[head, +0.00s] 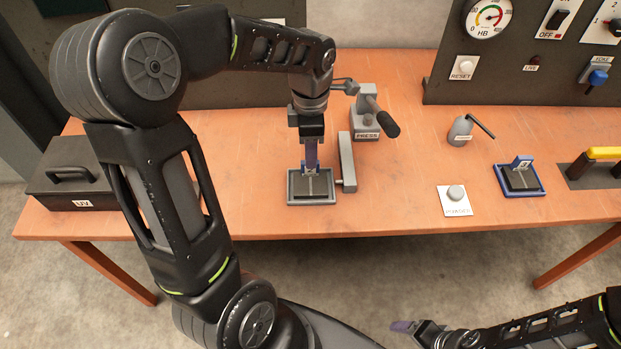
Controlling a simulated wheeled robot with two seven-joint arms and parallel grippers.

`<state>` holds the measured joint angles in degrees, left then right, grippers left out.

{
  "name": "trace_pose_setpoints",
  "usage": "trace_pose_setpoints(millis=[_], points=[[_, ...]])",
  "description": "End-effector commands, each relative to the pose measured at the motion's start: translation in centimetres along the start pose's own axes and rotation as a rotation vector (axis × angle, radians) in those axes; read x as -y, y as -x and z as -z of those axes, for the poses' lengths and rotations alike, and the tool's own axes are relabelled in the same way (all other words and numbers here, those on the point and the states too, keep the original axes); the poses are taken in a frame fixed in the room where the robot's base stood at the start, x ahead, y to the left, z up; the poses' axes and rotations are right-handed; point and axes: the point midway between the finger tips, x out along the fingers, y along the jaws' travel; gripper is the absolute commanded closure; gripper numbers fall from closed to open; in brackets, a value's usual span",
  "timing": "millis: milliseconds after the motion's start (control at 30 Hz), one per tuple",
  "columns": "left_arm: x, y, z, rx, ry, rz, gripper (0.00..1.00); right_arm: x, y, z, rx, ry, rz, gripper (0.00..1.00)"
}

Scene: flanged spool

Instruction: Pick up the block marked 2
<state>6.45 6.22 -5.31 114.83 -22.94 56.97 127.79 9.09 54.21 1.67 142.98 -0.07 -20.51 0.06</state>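My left gripper (311,160) points straight down over a small grey-rimmed tray (291,201) on the wooden table. Its purple-blue fingers reach a small marked tag standing at the back of the dark piece (318,187) in that tray. The fingers overlap the tag, so I cannot tell whether they are shut on it. A second dark piece (520,180) with a blue upright tag (522,162) sits in a blue-rimmed tray (525,193) at the right. The marks on both tags are too small to read surely. My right gripper (402,326) is low, in front of the table, away from both trays.
A grey bar (347,160) and a press with a black handle (367,118) stand close right of the grey tray. A black UV box (68,180) is at the left. A button plate (454,200), a small can (461,130) and a yellow-handled device (603,153) are right.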

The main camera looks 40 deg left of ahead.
Motion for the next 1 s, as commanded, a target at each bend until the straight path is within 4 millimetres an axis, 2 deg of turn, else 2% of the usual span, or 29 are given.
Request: trace_pose_setpoints(millis=[267,633,1000], points=[[0.0,-0.3,0.0,-0.001,0.000,0.001,0.60,0.0,0.1,0.0,0.000,0.000,0.000,0.21],[0.1,-5.0,0.1,-0.001,0.000,0.002,0.60,0.2,0.5,0.0,0.000,0.000,0.000,0.21],[0.1,-5.2,0.1,0.001,0.000,0.000,0.60,0.2,0.5,0.0,0.000,0.000,0.000,0.21]])
